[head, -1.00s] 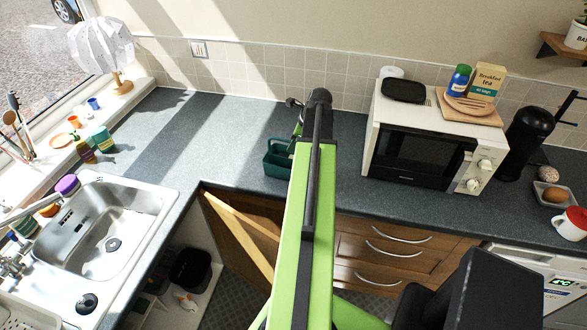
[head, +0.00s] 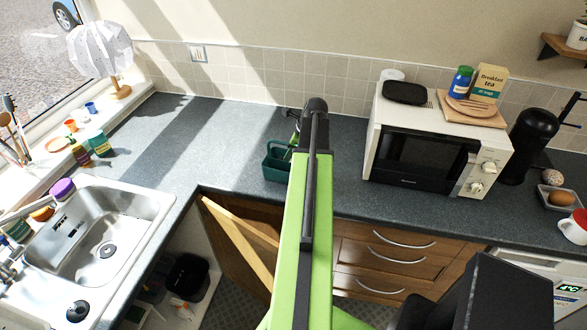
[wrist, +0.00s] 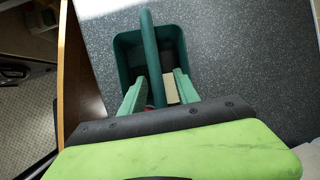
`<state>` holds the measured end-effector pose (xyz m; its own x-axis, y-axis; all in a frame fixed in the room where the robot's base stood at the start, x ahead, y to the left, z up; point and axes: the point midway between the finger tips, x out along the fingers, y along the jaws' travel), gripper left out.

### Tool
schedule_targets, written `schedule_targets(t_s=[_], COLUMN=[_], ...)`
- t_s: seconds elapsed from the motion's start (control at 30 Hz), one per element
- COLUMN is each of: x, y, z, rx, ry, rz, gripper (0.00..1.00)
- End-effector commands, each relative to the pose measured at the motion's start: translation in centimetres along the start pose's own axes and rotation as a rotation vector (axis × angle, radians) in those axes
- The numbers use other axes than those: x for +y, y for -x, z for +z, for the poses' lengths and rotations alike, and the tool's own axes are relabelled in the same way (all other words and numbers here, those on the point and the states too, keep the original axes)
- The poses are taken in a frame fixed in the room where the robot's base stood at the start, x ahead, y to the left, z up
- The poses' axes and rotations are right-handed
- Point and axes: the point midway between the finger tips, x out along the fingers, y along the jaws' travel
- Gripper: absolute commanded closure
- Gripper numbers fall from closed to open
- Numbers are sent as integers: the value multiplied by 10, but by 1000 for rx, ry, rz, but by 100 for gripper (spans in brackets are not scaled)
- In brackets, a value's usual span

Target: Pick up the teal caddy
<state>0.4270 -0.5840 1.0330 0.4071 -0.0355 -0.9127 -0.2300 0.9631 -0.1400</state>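The teal caddy (head: 272,170) stands on the grey counter near its front edge; my arm hides its right part in the head view. In the wrist view the caddy (wrist: 123,58) is an open box with a thick upright-running handle across its middle. A cream block and a bit of red show inside it. My gripper (wrist: 159,88) is open, with one green finger on each side of the handle, and a gap shows on both sides. In the head view my gripper is mostly hidden behind the arm.
A microwave (head: 425,150) stands to the right of the caddy. A sink (head: 100,235) is at the left. An open wooden cupboard door (head: 240,240) juts out below the counter. The counter left of the caddy is clear.

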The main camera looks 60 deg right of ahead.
Motion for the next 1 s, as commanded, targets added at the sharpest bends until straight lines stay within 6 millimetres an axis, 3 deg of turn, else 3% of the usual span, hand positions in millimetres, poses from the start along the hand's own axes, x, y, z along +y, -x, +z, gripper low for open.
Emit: schedule_targets(t_s=[0.13, 0.4, 1.0], x=[0, 0, 0], y=[0, 0, 0], z=[0, 1, 1], rx=[0, 0, 0], ry=[0, 1, 2], rz=[0, 0, 1], gripper=[65, 100, 100])
